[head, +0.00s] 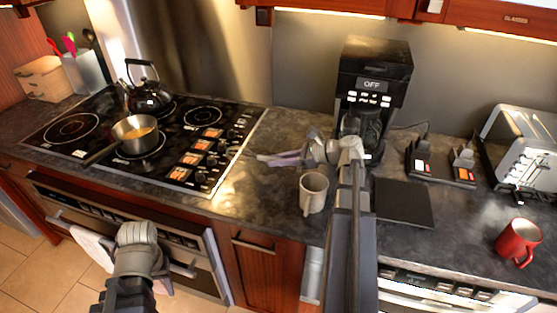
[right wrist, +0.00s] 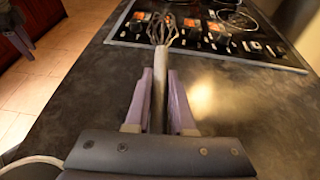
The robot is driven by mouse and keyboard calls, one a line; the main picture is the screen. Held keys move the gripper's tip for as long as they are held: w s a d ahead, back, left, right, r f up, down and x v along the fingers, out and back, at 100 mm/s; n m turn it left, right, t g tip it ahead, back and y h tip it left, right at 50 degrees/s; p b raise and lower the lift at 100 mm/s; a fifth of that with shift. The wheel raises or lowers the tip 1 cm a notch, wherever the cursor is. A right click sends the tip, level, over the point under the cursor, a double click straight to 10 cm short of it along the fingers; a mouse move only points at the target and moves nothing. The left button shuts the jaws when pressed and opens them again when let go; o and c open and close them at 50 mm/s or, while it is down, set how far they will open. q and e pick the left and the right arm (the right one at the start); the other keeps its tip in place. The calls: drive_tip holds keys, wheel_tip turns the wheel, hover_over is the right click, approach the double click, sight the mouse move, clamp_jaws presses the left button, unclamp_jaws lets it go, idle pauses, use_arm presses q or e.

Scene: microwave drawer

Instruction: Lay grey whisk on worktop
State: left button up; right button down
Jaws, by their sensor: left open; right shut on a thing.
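The grey whisk (right wrist: 160,85) is between the purple fingers of my right gripper (right wrist: 158,105), which is shut on its handle. Its wire head (right wrist: 163,28) points away toward the cooktop. In the head view my right gripper (head: 284,159) is over the dark worktop (head: 240,178), just right of the cooktop, with the whisk largely hidden. I cannot tell whether the whisk touches the worktop. My left gripper (right wrist: 18,42) shows at the upper left of the right wrist view, open and empty, over the floor. In the head view the left arm is in front of the oven.
A grey mug (head: 313,193) stands close to my right arm, and a coffee maker (head: 372,100) is behind it. The black cooktop (head: 225,150) holds a saucepan (head: 135,134) and kettle (head: 150,97). A red mug (head: 519,242) and toaster (head: 525,150) are at right.

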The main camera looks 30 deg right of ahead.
sight(279, 179)
drive_tip(key=shift+f+b, duration=2.15)
drive_tip(key=shift+f, duration=0.4)
drive_tip(key=shift+c, duration=2.2)
unclamp_jaws()
drive_tip(key=shift+o, duration=0.3)
drive_tip(key=o, duration=0.4)
drive_tip(key=shift+r, duration=0.2)
